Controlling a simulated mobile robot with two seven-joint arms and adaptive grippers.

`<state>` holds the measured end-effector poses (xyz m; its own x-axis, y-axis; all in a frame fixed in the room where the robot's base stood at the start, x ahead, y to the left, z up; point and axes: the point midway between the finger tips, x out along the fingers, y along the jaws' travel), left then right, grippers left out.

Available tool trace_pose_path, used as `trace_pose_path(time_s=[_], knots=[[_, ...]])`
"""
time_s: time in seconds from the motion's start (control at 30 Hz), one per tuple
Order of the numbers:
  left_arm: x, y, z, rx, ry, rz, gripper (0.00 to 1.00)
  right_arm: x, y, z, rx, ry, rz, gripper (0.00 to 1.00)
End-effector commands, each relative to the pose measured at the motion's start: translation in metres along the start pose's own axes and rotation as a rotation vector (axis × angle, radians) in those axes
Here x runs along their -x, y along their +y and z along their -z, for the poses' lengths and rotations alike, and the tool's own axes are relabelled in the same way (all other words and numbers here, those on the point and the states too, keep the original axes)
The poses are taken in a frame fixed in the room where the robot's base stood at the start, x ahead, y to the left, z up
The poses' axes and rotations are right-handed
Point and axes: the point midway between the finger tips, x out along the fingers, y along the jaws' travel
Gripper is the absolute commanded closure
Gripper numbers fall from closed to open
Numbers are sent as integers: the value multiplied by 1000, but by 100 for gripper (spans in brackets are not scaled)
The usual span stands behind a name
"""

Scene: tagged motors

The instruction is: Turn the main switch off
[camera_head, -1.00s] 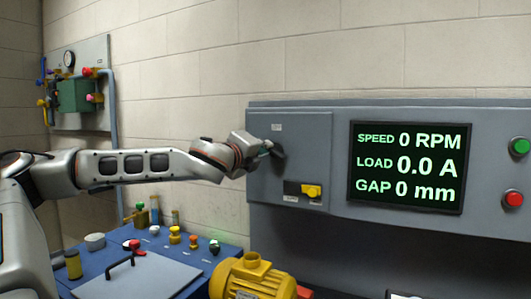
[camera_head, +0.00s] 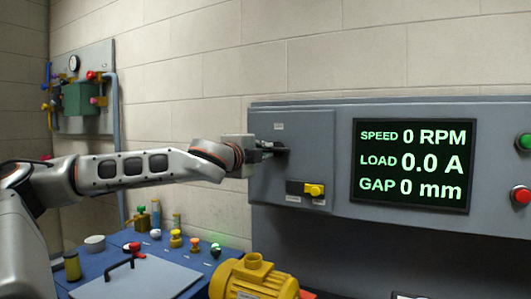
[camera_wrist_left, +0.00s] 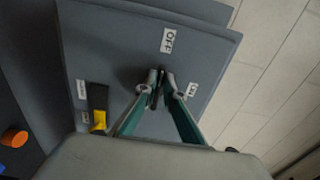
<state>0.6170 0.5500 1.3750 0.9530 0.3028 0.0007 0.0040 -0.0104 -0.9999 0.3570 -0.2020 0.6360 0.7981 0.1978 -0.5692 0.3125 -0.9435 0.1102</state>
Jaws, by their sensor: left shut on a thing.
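The main switch is a dark handle (camera_head: 279,149) on the upper left of the grey cabinet door. In the wrist view the handle (camera_wrist_left: 156,90) stands between the fingertips of my left gripper (camera_wrist_left: 160,84). The gripper is shut on it. A white label reading OFF (camera_wrist_left: 169,40) is on the door above the fingertips in the wrist view, and a second label (camera_wrist_left: 191,89) lies just right of them, too small to read. In the head view my left gripper (camera_head: 268,149) reaches the handle from the left and hides part of it. My right gripper is not in view.
A yellow knob on a black plate (camera_head: 314,190) is lower on the door. A screen (camera_head: 412,165) reads 0 RPM, 0.0 A and 0 mm. Green (camera_head: 524,142) and red (camera_head: 521,195) buttons are at the right edge. A blue bench and yellow motor (camera_head: 253,278) stand below my arm.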

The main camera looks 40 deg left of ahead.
Motion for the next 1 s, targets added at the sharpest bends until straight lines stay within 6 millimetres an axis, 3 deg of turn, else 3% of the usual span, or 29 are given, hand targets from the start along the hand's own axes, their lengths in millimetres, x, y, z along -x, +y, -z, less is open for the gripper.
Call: trace_pose_path(time_s=[0.37,0.4,0.43,0.83,1.0], knots=[[0,0,0,7,0,0,100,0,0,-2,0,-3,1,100],[0,0,0,6,0,0,81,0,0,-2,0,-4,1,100],[0,0,0,6,0,0,75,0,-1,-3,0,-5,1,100],[2,0,0,5,0,0,75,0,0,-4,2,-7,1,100],[12,-1,0,8,1,1,75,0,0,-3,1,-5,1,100]])
